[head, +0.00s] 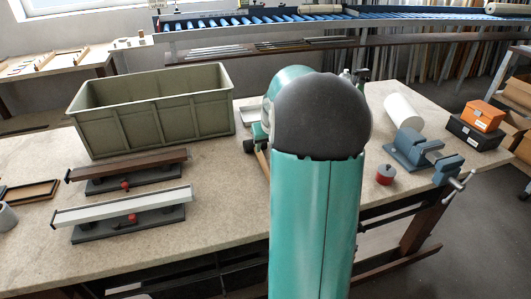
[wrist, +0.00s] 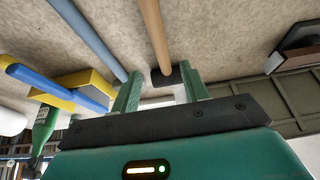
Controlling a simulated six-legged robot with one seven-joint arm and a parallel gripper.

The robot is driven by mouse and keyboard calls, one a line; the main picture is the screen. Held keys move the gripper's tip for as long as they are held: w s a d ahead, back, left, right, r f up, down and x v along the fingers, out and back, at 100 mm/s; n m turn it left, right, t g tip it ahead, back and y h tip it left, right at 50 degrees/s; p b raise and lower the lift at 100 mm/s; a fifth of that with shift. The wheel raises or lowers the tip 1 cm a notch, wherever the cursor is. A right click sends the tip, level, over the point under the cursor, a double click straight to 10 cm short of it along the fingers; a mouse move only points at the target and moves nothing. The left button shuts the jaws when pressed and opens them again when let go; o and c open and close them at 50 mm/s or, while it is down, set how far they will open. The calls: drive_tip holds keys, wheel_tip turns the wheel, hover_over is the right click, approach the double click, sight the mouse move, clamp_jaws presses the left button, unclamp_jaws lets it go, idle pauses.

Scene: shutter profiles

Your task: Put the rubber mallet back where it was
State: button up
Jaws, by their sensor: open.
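The rubber mallet shows in the wrist view as a wooden handle (wrist: 154,32) with a dark head (wrist: 166,77) at its end. In the head view its dark head (head: 249,146) and a bit of its handle (head: 262,162) show on the bench beside the crate, the rest hidden behind my arm. My gripper (wrist: 160,70) is open. In the wrist view the mallet head appears between the two green fingers; I cannot tell whether it is below them or level with them. No grip on it shows.
A green-grey crate (head: 150,122) stands left of the mallet. Two shutter profiles, brown (head: 130,164) and white (head: 125,206), lie in front of it. A blue vise (head: 412,150), white roll (head: 403,110) and red-topped weight (head: 386,174) are at right. A blue-grey rod (wrist: 88,38) lies near the handle.

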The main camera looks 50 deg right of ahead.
drive_tip(key=s+a+r+n, duration=0.1)
drive_tip(key=a+r, duration=0.4)
drive_tip(key=a, duration=0.6)
drive_tip(key=s+a+r+n, duration=0.2)
drive_tip(key=a+r, duration=0.3)
drive_tip(key=a, duration=0.6)
drive_tip(key=s+a+n+t+y, duration=0.1)
drive_tip(key=s+a+n+y, duration=0.1)
drive_tip(key=s+a, duration=1.2)
drive_tip(key=a, duration=0.3)
drive_tip(key=shift+s+a+f+n, duration=0.2)
drive_tip(key=shift+a+n, duration=0.1)
drive_tip(key=shift+n, duration=0.1)
drive_tip(key=shift+c, duration=0.5)
